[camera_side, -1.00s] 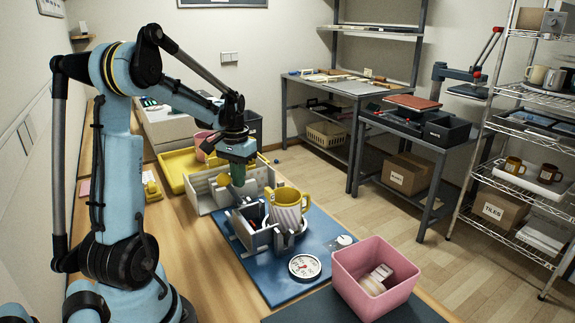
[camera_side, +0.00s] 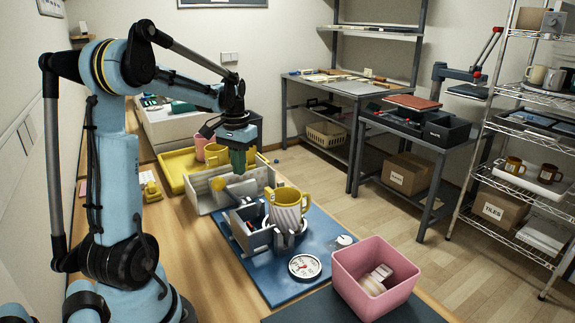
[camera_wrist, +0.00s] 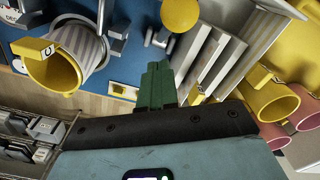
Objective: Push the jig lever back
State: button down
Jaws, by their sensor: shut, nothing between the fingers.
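The jig (camera_side: 255,232) stands on a blue board (camera_side: 275,280) and holds a yellow mug with grey-white stripes (camera_side: 288,212). The mug also shows at the upper left of the wrist view (camera_wrist: 85,48). The lever's yellow ball knob (camera_side: 217,184) is beside the grey-white box. In the wrist view the knob (camera_wrist: 180,14) is at the top edge, ahead of the fingertips and apart from them. My gripper (camera_side: 238,168) has green fingers, shut and empty, pointing down above the box. Its fingertips also show in the wrist view (camera_wrist: 157,68).
The grey-white divided box (camera_side: 213,197) is close below my gripper. Behind it is a yellow tray (camera_side: 176,162) with yellow and pink mugs. A dial (camera_side: 305,266) lies on the board. A pink bin (camera_side: 374,278) stands at the front right.

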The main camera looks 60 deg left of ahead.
jog(key=shift+w+r, duration=0.15)
jog(key=shift+r, duration=0.7)
jog(key=shift+w+r, duration=0.15)
jog(key=shift+r, duration=0.7)
jog(key=shift+d, duration=0.1)
jog(key=s+d+f+m+t, duration=0.1)
jog(key=d+m+t, duration=0.5)
jog(key=d, duration=2.2)
jog(key=shift+f+t, duration=0.35)
jog(key=shift+t, duration=0.15)
